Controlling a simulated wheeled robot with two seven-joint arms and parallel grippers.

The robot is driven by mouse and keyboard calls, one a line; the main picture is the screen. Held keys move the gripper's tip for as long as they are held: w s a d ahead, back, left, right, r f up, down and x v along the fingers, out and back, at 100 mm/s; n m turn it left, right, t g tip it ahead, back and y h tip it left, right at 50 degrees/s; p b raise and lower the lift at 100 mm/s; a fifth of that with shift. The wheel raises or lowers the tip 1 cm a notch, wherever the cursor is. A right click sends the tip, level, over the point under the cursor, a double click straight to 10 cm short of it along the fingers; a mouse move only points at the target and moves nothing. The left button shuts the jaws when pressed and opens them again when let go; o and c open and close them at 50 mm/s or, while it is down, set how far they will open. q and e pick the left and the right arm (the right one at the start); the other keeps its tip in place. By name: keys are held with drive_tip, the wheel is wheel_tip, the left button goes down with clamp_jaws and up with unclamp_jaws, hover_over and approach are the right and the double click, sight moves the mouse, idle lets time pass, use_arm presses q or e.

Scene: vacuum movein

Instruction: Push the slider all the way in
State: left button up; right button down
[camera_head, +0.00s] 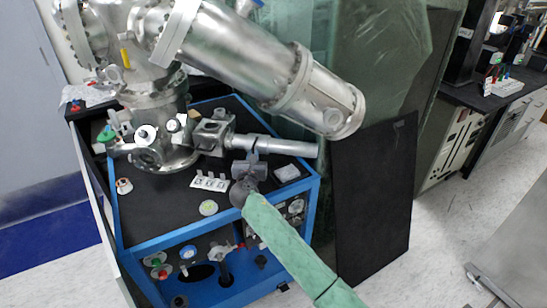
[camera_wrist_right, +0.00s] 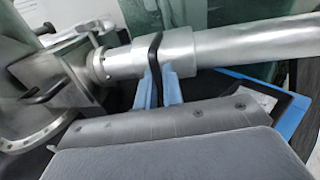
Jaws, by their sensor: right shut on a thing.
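A silver horizontal tube (camera_head: 290,147) sticks out to the right from a metal block on the chamber. A thicker collar, the slider (camera_wrist_right: 181,50), sits around the tube near its left end, with a thin black handle (camera_wrist_right: 154,60) hanging down from it. My right gripper (camera_head: 252,158) is below the collar in the head view, its arm coming up from the lower right. In the right wrist view its light blue fingers (camera_wrist_right: 159,86) are shut on the black handle, one on each side. The collar is close to the fitting on its left. My left gripper is not in view.
The large steel chamber (camera_head: 240,50) overhangs the tube. The blue-framed cart (camera_head: 215,227) has a black top with a white labelled block (camera_head: 208,182) and small parts. A dark panel (camera_head: 372,200) stands to the right.

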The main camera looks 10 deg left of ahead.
sight(245, 146)
drive_tip(key=shift+w+a+r, duration=0.1)
drive_tip(key=shift+w+a, duration=0.05)
drive_tip(key=shift+a, duration=1.8)
drive_tip(key=c, duration=1.7)
unclamp_jaws()
